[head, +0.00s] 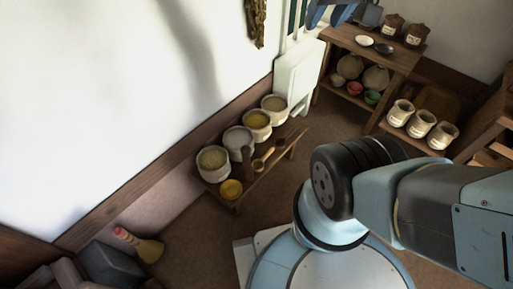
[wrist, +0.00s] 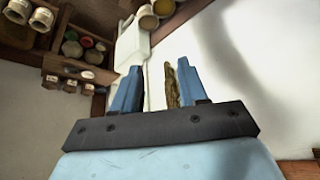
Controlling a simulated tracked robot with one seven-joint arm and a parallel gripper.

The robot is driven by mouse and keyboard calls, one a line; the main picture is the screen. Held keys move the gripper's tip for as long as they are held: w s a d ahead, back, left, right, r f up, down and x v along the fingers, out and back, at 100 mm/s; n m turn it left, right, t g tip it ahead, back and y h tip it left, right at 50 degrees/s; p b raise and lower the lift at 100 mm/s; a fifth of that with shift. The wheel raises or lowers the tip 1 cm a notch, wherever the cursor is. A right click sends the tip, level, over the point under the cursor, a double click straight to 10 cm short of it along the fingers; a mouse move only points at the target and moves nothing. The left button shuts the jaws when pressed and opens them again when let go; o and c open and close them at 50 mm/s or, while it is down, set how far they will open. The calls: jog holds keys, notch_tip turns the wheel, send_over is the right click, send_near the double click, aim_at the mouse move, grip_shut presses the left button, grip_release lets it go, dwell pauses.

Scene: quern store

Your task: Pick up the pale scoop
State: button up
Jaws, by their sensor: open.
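A small pale, whitish oval piece (head: 364,40), which may be the pale scoop, lies on top of the wooden shelf unit beside a dark oval one (head: 384,48). Tan wooden scoops (head: 262,161) lie on the low bench; I cannot tell for sure which piece is the pale scoop. My gripper (wrist: 155,85) is open and empty in the wrist view, its two blue fingers spread before the white wall. In the head view, blue parts that look like my gripper show at the top edge, cut off. It is apart from the bench and shelf tops.
Several pots of meal (head: 213,162) line the low bench (head: 290,141) against the wall. The shelf unit (head: 342,38) holds lidded brown jars (head: 392,25) and bowls. Pale jars (head: 420,124) stand right. A white board (head: 298,75) leans between. A brown bundle (wrist: 172,88) hangs on the wall.

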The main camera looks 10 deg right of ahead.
jog(key=shift+o, duration=0.9)
jog(key=shift+w, duration=0.25)
jog(key=w+a+f+m+g+y, duration=0.1)
jog(key=w+f, duration=0.4)
jog(key=w, duration=0.3)
jog(key=w+a+f+m, duration=0.1)
jog(key=w+a+f, duration=0.1)
jog(key=w+f, duration=0.5)
jog(key=w+a+f+m+g+y, duration=0.1)
jog(key=w+f, duration=0.2)
jog(key=w, duration=0.7)
jog(key=w+f+m, duration=0.2)
jog(key=w+f, duration=0.4)
jog(key=f, duration=0.3)
jog(key=m+g+h, duration=0.2)
jog(key=m+g, duration=0.2)
jog(key=m, duration=0.1)
send_over(267, 154)
notch_tip(267, 154, down, 47)
jog(key=shift+w+f, duration=0.1)
jog(key=shift+f, duration=6.55)
jog(key=shift+c, duration=0.4)
